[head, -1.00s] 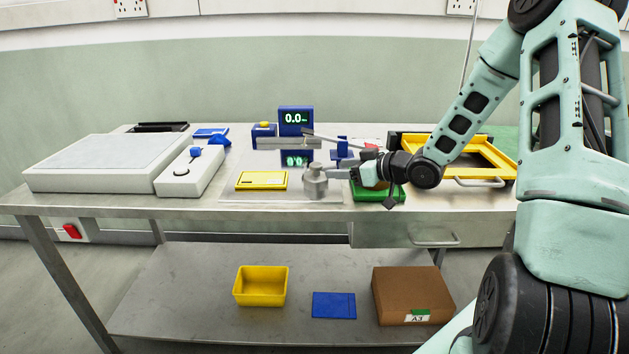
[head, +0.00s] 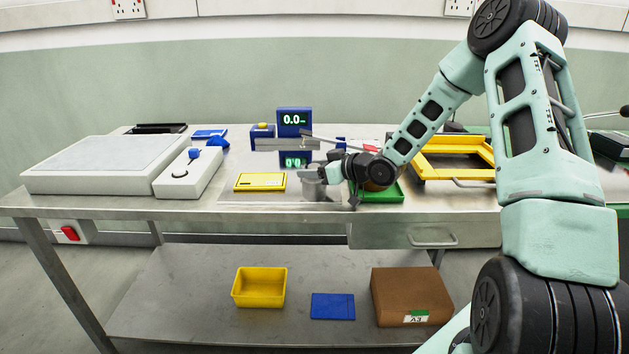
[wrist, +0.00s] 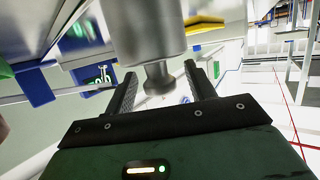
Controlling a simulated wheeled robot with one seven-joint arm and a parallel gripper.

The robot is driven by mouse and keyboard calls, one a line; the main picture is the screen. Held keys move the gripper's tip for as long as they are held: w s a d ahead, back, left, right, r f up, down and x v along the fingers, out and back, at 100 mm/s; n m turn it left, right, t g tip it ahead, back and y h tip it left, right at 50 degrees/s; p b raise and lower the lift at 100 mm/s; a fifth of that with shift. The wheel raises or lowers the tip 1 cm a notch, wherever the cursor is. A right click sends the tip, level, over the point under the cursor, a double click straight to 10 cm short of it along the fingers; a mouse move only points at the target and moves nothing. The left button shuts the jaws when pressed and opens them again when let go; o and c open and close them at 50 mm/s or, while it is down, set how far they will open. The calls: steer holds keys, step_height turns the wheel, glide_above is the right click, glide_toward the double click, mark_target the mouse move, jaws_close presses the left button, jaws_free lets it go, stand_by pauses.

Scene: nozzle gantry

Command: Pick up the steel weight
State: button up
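The steel weight (head: 313,190), a grey metal cylinder with a narrow knob, stands on the table in the head view, partly hidden by my gripper (head: 318,175). In the wrist view, the weight's wide body (wrist: 150,28) lies past the fingertips, and its neck and knob are between the two fingers of my gripper (wrist: 160,75). Gaps show on both sides of the knob, so the fingers are open around it and do not appear to touch it.
A yellow flat box (head: 260,181) lies just left of the weight. A green tray (head: 392,193) is close on the right, under my wrist. A blue display (head: 295,122) reading 0.0 stands behind. A yellow frame (head: 440,168) lies further right.

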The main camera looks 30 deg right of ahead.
jaws_close()
steer(key=shift+r, duration=0.1)
